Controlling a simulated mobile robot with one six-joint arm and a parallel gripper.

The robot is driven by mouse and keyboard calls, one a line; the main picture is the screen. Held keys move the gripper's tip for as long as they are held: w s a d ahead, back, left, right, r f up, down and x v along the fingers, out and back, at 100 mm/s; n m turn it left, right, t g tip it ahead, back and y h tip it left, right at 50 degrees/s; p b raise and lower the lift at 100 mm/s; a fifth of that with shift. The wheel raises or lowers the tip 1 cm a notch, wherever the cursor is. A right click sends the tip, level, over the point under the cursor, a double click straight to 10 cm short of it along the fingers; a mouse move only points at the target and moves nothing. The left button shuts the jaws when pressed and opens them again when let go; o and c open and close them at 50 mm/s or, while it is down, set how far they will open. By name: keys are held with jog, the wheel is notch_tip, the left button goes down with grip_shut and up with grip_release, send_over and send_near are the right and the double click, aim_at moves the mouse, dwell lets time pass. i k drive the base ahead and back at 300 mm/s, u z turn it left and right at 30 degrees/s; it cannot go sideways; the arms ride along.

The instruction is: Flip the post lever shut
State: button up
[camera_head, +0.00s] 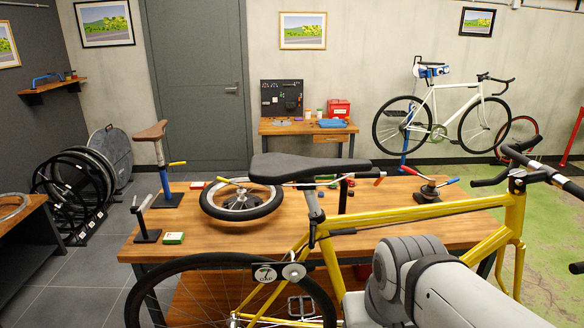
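A saddle on an upright post stands on a dark base (168,199) at the left back of the wooden workbench. The saddle (150,131) is brown and the post (159,155) is part silver, part blue. A short yellow lever (177,163) sticks out to the right from the post, roughly level and away from it. It seems to be the post lever; its clamp is too small to make out. My grey arm (415,275) fills the lower right foreground, far from the lever. My gripper does not show in this view.
A yellow bicycle (420,211) stands between me and the workbench (215,240), its dark saddle (308,168) in front. A wheel (241,199), a small clamp stand (146,215) and a green box (173,238) are on the bench. A fixture with red and blue handles (430,190) stands at right.

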aim_at(313, 224)
jog(key=z, duration=0.7)
jog(key=k, duration=1.1)
jog(key=u, duration=0.6)
jog(key=i, duration=1)
jog(key=u, duration=0.1)
